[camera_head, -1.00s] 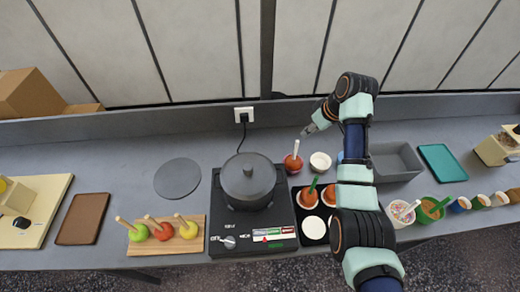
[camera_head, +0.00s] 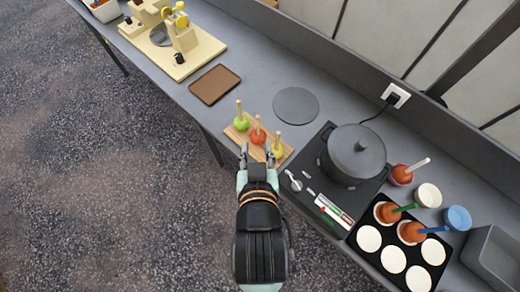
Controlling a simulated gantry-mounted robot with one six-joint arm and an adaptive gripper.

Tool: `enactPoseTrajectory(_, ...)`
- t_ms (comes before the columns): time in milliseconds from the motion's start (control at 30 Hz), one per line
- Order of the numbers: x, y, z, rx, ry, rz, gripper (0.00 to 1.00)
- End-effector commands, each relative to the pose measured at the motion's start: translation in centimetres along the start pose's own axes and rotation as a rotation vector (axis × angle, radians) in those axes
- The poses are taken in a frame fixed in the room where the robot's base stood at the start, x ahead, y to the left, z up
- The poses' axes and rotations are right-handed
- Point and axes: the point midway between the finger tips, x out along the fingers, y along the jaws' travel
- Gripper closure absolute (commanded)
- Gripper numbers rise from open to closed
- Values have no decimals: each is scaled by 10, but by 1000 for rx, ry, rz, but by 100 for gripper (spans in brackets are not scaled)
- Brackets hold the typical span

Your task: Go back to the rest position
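My gripper (camera_head: 257,157) is at the near edge of the counter, just in front of a wooden board (camera_head: 285,158) with candy apples on sticks. Its two fingers are spread apart, and I see nothing held between them. The board carries a green apple (camera_head: 241,123), a red apple (camera_head: 257,136) and a yellow apple (camera_head: 276,150). The fingertips are close to the red and yellow apples; whether they touch the board is hard to tell. My arm reaches in from the bottom of the view, over the floor.
A dark pot (camera_head: 355,154) with a lid stands on a black cooker (camera_head: 322,196) to the right. A black tray (camera_head: 365,258) holds white discs and dipped items. A grey disc (camera_head: 296,105) and brown tray (camera_head: 215,85) lie behind. Open floor (camera_head: 110,190) is at left.

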Motion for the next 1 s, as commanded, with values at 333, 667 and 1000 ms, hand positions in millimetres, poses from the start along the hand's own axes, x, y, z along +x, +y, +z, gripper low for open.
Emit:
enactPoseTrajectory(333, -6, -4, -4, 2, 11, -6, 62)
enactPoseTrajectory(667, -61, -2, -112, 6, 10, -4, 62)
enactPoseTrajectory(1000, -109, 0, -205, 10, 10, 0, 62)
